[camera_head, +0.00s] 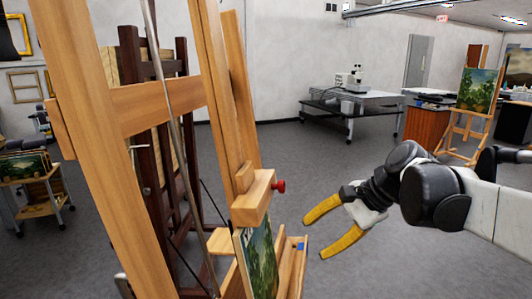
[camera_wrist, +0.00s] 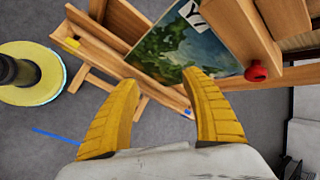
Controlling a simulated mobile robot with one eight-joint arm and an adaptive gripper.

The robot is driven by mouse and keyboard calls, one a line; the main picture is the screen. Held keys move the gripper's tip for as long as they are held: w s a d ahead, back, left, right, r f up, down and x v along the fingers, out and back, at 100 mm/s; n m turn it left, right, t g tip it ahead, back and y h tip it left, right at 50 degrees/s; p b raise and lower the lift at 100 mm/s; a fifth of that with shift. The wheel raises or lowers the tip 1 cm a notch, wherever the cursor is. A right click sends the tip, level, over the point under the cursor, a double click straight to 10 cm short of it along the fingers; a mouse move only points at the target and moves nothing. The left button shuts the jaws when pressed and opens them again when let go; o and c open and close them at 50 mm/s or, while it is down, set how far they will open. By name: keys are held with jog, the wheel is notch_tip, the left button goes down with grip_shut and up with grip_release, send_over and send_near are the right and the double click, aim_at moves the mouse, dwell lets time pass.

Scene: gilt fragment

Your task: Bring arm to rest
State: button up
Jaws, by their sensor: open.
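My gripper (camera_head: 336,226) is open, with two yellow fingers spread apart and nothing between them. In the head view it hangs in the air right of the wooden easel (camera_head: 160,107), at the end of my bent arm. In the wrist view my gripper (camera_wrist: 163,108) points toward the easel's ledge and a green landscape painting (camera_wrist: 180,50). The painting also shows edge-on in the head view (camera_head: 259,255), held in the easel. I cannot tell the exact gap between fingers and painting.
A red knob (camera_head: 278,186) sticks out from the easel near my gripper. Another easel with a painting (camera_head: 478,90) is at right. A round yellow-rimmed object (camera_wrist: 30,75) is on the left in the wrist view. Grey floor lies open between.

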jog(key=s+d+f+n+t+h+b, duration=0.1)
jog(key=s+d+f+n+h+b, duration=0.1)
jog(key=s+f+n, duration=0.3)
jog(key=s+d+f+n+t+h+b, duration=0.1)
jog(key=s+d+f+n+h, duration=0.3)
jog(key=s+f, duration=0.4)
jog(key=s+d+n+t, duration=0.1)
jog(key=s+n, duration=0.1)
jog(key=s, duration=0.1)
jog(key=shift+s+t+h+b, duration=0.3)
jog(key=shift+s+b, duration=0.05)
jog(key=shift+b, duration=0.05)
